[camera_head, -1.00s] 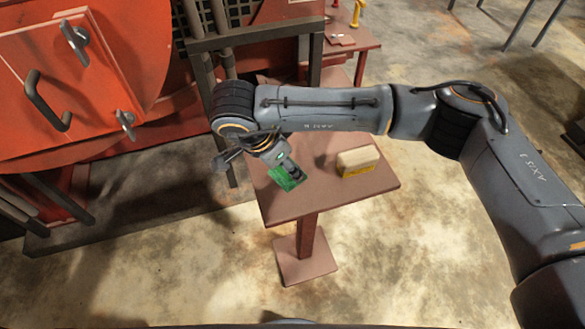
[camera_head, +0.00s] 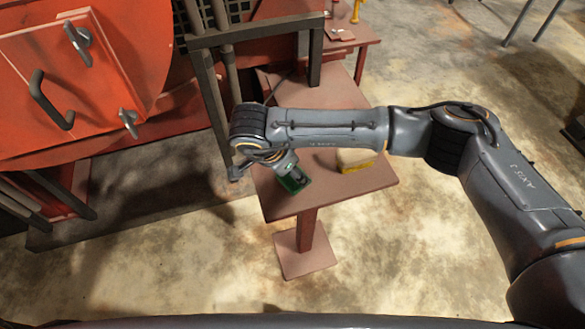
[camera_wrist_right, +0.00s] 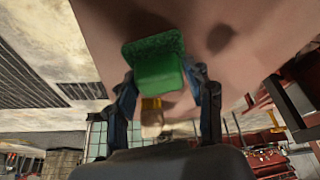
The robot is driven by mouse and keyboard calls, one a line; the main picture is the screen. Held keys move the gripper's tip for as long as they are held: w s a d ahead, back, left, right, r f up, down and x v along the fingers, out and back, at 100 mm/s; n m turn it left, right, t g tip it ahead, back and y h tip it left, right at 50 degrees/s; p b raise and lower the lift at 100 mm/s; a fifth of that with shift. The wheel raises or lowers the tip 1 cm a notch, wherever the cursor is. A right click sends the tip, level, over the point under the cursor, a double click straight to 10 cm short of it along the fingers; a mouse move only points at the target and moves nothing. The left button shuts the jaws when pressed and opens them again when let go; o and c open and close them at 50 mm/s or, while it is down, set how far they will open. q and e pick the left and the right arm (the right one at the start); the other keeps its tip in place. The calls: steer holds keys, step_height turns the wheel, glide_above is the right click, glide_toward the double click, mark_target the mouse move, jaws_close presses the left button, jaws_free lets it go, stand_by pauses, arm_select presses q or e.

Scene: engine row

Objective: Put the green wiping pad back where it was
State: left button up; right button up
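The green wiping pad (camera_head: 294,182) is at my right gripper (camera_head: 287,172), over the near left part of the small red-brown table (camera_head: 350,186). In the right wrist view the pad (camera_wrist_right: 154,62) sits between the two fingertips of my right gripper (camera_wrist_right: 162,76), which appear closed on its sides. Its wide face is turned to the table top. I cannot tell whether it touches the table. A cream block with a yellow base (camera_head: 355,160) stands to its right, partly hidden by my right arm. My left gripper is not in view.
A red machine with handles (camera_head: 50,100) fills the upper left. A dark metal frame (camera_head: 210,90) stands close behind the table's left side. A second red table (camera_head: 345,40) with small items is at the back.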

steer(key=shift+o, duration=0.6)
steer(key=shift+r, duration=0.15)
steer(key=b+v, duration=0.2)
steer(key=v, duration=1)
